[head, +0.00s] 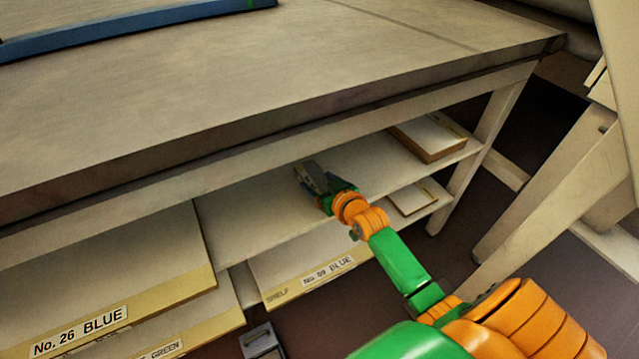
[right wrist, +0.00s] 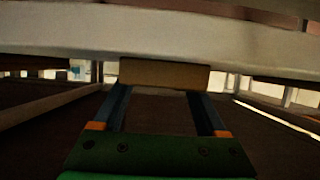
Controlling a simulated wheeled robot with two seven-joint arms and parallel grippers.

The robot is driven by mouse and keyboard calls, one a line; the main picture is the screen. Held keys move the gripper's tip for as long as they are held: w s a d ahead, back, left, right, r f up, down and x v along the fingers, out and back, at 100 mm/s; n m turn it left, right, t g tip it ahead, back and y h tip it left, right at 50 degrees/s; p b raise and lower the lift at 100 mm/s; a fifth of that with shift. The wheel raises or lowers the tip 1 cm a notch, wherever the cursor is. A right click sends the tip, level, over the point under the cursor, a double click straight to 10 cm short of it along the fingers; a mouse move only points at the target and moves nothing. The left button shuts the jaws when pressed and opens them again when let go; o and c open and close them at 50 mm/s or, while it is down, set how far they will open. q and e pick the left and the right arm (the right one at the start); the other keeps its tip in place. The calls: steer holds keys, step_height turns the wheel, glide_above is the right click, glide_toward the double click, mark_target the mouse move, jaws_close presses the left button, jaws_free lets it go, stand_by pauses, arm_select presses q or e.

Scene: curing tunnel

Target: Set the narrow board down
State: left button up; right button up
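The narrow board (right wrist: 165,73) shows in the right wrist view as a tan end face at the fingertips, below a pale beam. In the head view only a small pale and yellowish piece of it (head: 302,178) shows at my right gripper. My right gripper (head: 314,178) is at the middle of the white upper shelf (head: 258,208), under the tabletop. Its two dark fingers (right wrist: 160,92) stand apart, at the two sides of the board's end. Whether the board touches the shelf cannot be told. My left gripper is out of view.
A board labelled No. 26 BLUE (head: 150,275) lies left on the shelf, and another board (head: 428,138) lies right. The lower shelf holds a board labelled No. 59 BLUE (head: 310,270). The tabletop edge (head: 250,125) overhangs the shelf. Bare shelf lies around the gripper.

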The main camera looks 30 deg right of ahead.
steer(key=o, duration=0.3)
steer(key=shift+o, duration=0.2)
steer(key=shift+r, duration=0.15)
